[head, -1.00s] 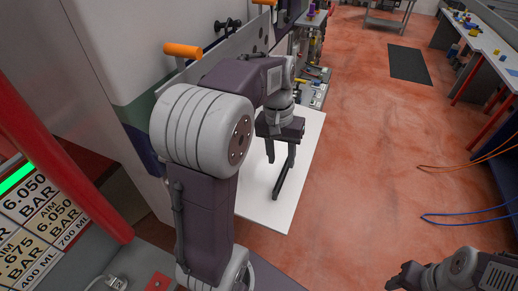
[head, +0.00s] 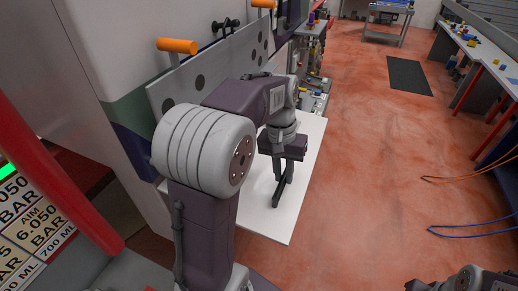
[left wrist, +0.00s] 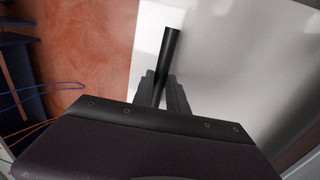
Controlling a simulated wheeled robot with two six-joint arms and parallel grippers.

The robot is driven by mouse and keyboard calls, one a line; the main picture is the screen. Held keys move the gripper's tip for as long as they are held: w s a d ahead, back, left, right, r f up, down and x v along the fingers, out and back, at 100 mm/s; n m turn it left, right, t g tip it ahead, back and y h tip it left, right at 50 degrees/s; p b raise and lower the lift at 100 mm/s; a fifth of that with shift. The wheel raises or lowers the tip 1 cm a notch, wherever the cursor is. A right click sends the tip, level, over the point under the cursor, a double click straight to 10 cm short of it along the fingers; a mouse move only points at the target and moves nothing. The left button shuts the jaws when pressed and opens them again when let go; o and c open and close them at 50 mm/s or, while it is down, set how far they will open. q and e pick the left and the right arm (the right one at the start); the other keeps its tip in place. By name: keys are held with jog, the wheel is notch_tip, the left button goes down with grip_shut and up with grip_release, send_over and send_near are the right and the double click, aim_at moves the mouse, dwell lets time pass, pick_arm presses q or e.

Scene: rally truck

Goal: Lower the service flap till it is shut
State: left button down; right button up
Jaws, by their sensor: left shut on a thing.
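The service flap (head: 306,160) is a white panel standing out from the truck's side, about level, over the red floor. A black bar handle (head: 279,197) sits on its upper face. My left gripper (head: 282,177) points down at the flap and is shut on the handle, one finger on each side. In the left wrist view the handle (left wrist: 171,45) runs up between the fingertips (left wrist: 162,82), with the flap (left wrist: 225,60) behind it. My left arm hides part of the flap. Only part of my right gripper (head: 416,286) shows at the bottom right edge.
A grey panel with dark round spots (head: 190,85) and orange handles (head: 177,46) stands at the truck's side behind my left arm. A red post (head: 55,180) is at the left. Cables (head: 470,232) lie on the floor at right. The floor right of the flap is clear.

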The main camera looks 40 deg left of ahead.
aim_at(285, 183)
pick_arm(q)
jog(key=shift+a+r+p, duration=0.2)
jog(key=shift+r+p, duration=1.1)
jog(key=shift+r, duration=0.25)
jog(key=shift+a+r+p, duration=0.15)
jog(key=shift+r+p, duration=0.7)
jog(key=shift+p, duration=0.1)
jog(key=f+y+b, duration=0.1)
jog(key=f, duration=0.1)
jog(key=d+f+y+b, duration=0.1)
jog(key=f+b, duration=0.1)
jog(key=f, duration=0.1)
jog(key=f+b, duration=0.2)
jog(key=f, duration=0.1)
jog(key=shift+d+f+g+y, duration=0.2)
jog(key=shift+g+y, duration=0.1)
jog(key=shift+y, duration=0.1)
jog(key=shift+r, duration=0.1)
